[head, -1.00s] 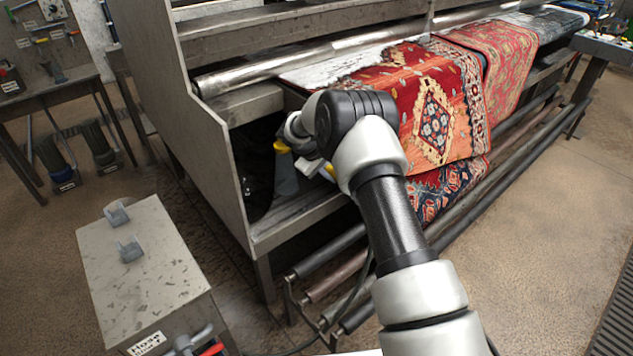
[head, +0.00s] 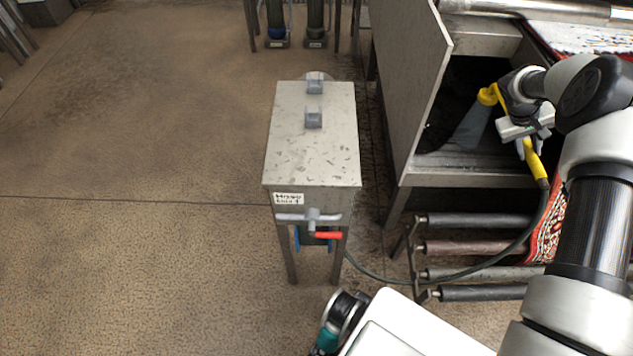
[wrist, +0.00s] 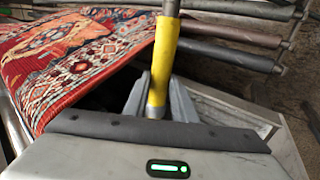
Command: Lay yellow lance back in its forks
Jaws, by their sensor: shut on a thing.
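The yellow lance (head: 537,162) is held by my gripper (head: 524,143) beside the open end of the machine. Its yellow neck and grey flared head point left and down, and a hose runs from its other end. In the wrist view the lance's yellow tube (wrist: 163,65) passes between the two grey fingers (wrist: 158,103), which are shut on it. Two small grey forks, the far one (head: 315,87) and the near one (head: 314,121), stand empty on the metal stand's top (head: 290,155), left of the lance.
The machine's upright side panel (head: 412,80) stands between the stand and my gripper. Rollers (head: 470,221) lie low in front, and the hose (head: 440,280) loops down to the stand's red-handled valve (head: 327,235). A patterned rug (wrist: 75,55) hangs nearby. Floor left of the stand is clear.

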